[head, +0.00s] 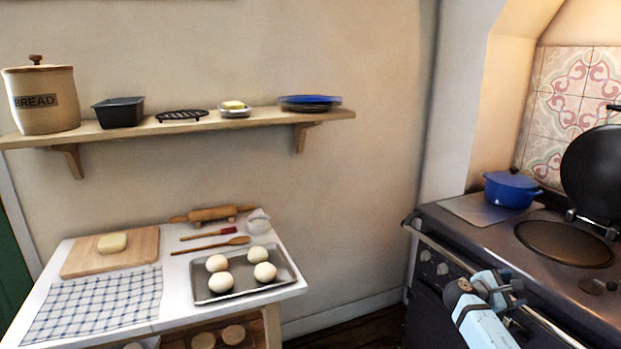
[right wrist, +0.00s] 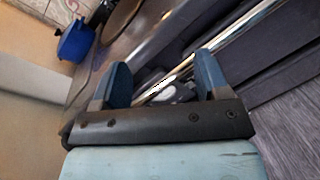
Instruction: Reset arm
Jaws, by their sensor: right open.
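My right arm, light blue, comes in at the lower right of the head view. Its gripper (head: 498,284) is over the front edge of the dark range cooker (head: 460,226), near the front rail. In the right wrist view the two blue fingers of the right gripper (right wrist: 163,78) stand apart with nothing held between them. The cooker's metal rail (right wrist: 172,78) shows behind the gap. I cannot tell whether the fingers touch the rail. My left gripper is in neither view.
A blue pot (head: 511,189) stands on the cooker beside a raised round lid (head: 594,172). On the left, a white-topped table (head: 180,262) carries a tray (head: 226,293) of dough balls, a board (head: 85,262) and a checked cloth (head: 95,303). A wall shelf (head: 220,118) hangs above.

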